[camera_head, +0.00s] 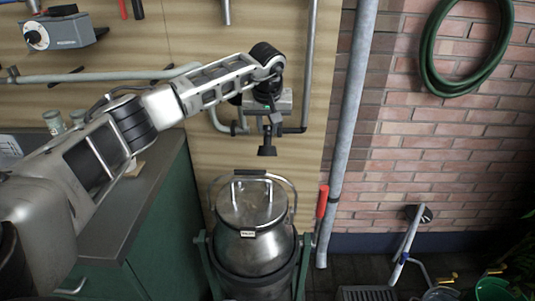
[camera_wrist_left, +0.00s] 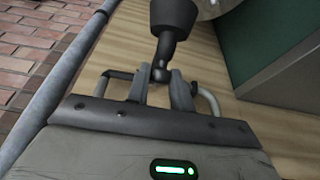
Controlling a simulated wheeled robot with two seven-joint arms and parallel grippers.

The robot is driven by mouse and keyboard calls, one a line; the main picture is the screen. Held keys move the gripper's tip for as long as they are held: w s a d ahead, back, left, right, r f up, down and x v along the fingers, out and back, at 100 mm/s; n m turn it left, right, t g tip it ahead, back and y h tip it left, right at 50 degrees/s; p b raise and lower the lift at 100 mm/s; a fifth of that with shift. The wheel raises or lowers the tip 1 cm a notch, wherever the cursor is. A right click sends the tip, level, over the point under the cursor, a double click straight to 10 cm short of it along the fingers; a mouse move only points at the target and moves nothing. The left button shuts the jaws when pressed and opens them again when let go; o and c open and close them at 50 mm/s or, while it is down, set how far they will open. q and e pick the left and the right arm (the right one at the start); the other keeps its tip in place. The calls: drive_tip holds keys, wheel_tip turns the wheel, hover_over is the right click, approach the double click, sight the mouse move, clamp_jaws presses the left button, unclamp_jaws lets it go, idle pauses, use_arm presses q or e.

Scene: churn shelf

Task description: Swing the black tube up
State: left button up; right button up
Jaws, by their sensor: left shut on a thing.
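The black tube (camera_head: 267,149) hangs below my left gripper (camera_head: 270,119) in the head view, its wider end pointing down. In the left wrist view the tube (camera_wrist_left: 165,45) runs from between the fingers toward the top edge, where its wide end is partly cut off. My left gripper (camera_wrist_left: 160,88) is shut on the narrow end of the tube. Pipework behind the gripper is partly hidden by it. My right gripper is not in view.
A steel churn (camera_head: 257,245) with a raised handle stands below the tube in a green frame. A green cabinet (camera_head: 165,225) stands at left. A grey pipe (camera_head: 350,120) runs down the wall at right. A green hose (camera_head: 425,60) hangs on the bricks.

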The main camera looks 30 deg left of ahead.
use_arm(q)
drive_tip(key=shift+w+a+r+p, duration=0.2)
drive_tip(key=shift+w+r+p, duration=0.1)
drive_tip(key=shift+r+p, duration=0.35)
drive_tip(key=shift+w+a+r+p, duration=0.35)
drive_tip(key=shift+w+r+p, duration=0.25)
drive_tip(key=shift+r+p, duration=0.05)
drive_tip(key=shift+w+a+r+p, duration=0.35)
drive_tip(key=shift+w+r+p, duration=0.2)
drive_tip(key=shift+r+p, duration=0.15)
drive_tip(key=shift+w+a+r+p, duration=0.35)
drive_tip(key=shift+w, duration=0.2)
